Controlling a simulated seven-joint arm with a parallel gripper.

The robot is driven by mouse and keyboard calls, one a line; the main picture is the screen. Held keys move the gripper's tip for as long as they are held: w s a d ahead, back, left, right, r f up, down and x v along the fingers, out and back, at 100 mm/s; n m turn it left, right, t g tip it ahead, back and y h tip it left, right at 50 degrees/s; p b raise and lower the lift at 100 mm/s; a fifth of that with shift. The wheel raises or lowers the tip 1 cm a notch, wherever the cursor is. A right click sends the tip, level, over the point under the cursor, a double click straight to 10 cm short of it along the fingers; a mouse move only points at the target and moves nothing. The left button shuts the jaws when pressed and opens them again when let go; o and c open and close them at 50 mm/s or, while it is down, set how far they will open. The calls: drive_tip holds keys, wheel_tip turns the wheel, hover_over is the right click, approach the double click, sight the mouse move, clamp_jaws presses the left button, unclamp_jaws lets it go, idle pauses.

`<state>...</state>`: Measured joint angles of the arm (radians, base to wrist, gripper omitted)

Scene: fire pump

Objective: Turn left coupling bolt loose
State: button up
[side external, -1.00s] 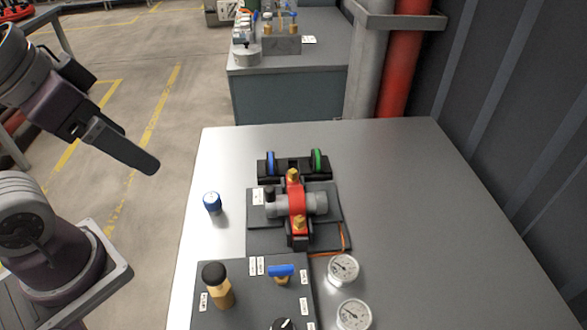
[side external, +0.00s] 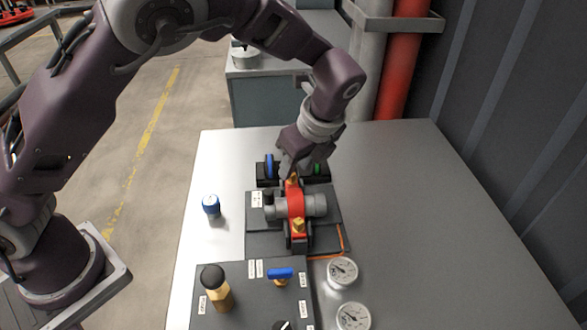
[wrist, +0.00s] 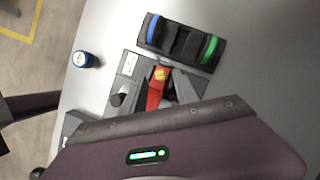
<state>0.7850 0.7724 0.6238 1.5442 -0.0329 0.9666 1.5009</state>
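The red coupling (side external: 296,203) sits across a grey pipe (side external: 316,204) on a dark plate. One brass bolt (side external: 299,224) shows clear at its near end. Another brass bolt (side external: 293,181) is at its far end, partly hidden by my gripper; it also shows in the wrist view (wrist: 161,73). My gripper (side external: 289,172) points down, right at this far bolt. The wrist view shows a grey finger beside the bolt, but the finger gap and any contact are not clear.
Behind the coupling is a black holder with a blue ring (wrist: 153,27) and a green ring (wrist: 210,48). A blue-capped item (side external: 211,206) stands left. In front are a black-topped brass fitting (side external: 218,290), a blue-handled valve (side external: 281,275) and gauges (side external: 342,271). The table's right side is clear.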

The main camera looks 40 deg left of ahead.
sight(292, 177)
drive_tip(key=shift+x, duration=1.2)
clamp_jaws()
